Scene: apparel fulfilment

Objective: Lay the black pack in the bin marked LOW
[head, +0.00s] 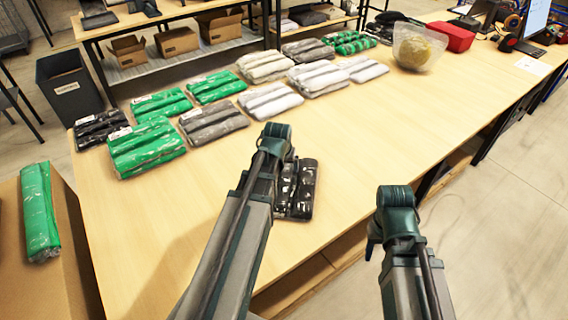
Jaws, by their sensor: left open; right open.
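A black pack (306,190) with pale marks lies near the table's front edge, partly hidden behind my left arm. Another black pack (99,128) with a white label lies at the table's left end. A dark grey bin (72,88) stands on the floor beyond the table's left end; its label is too small to read, and I cannot make out the word LOW anywhere. My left arm reaches over the table beside the nearer black pack. My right arm is in front of the table edge, over the floor. The fingers of both grippers are hidden or out of frame.
Several green, grey and white packs lie in rows on the long wooden table (150,220). A green pack (40,210) lies on a brown surface at left. A bagged yellow item (418,47) and a red box (450,37) stand further back. The table's near left is clear.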

